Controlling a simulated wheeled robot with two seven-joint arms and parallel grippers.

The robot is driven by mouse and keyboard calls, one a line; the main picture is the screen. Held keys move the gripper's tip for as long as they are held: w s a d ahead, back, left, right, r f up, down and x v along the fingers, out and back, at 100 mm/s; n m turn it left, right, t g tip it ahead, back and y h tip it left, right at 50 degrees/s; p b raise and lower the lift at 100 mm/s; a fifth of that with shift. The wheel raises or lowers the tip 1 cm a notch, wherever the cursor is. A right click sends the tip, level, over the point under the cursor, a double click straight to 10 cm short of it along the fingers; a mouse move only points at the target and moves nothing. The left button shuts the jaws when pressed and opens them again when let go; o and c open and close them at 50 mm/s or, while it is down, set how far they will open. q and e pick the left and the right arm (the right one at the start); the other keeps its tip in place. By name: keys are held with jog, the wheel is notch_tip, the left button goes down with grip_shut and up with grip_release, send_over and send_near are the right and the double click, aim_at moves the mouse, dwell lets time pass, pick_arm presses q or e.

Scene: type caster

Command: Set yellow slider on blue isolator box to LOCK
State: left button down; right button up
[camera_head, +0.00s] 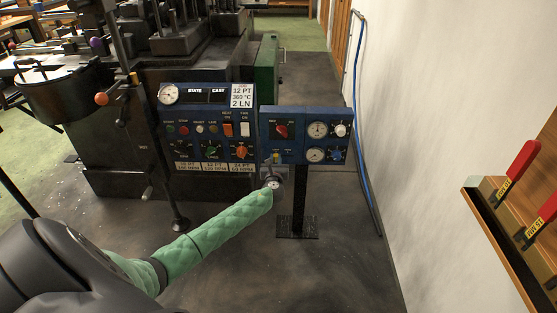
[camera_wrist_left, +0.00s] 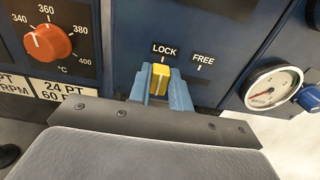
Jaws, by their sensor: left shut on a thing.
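The blue isolator box (camera_head: 294,122) stands on a black post, right of the larger blue control panel. Its yellow slider (camera_wrist_left: 160,76) shows in the left wrist view directly below the LOCK label (camera_wrist_left: 165,51), left of the FREE label (camera_wrist_left: 203,60). My left gripper (camera_wrist_left: 162,90) has its two blue fingers on either side of the slider, shut on it. In the head view the slider (camera_head: 276,155) is small, at the box's lower left, with the left gripper (camera_head: 275,164) just below it. My right gripper is not in view.
The control panel (camera_head: 207,107) with knobs, switches and a gauge is close on the left. An orange temperature dial (camera_wrist_left: 48,42) and a white gauge (camera_wrist_left: 272,87) flank the slider. A blue hose (camera_head: 360,120) runs along the white wall. Open floor lies in front.

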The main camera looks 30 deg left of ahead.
pick_arm(q)
jog(key=c, duration=1.3)
grip_release()
jog(key=shift+s+a, duration=0.2)
jog(key=shift+a, duration=0.05)
jog(key=shift+d, duration=0.1)
jog(key=v, duration=0.7)
jog(key=shift+s+d, duration=0.2)
jog(key=shift+s, duration=0.1)
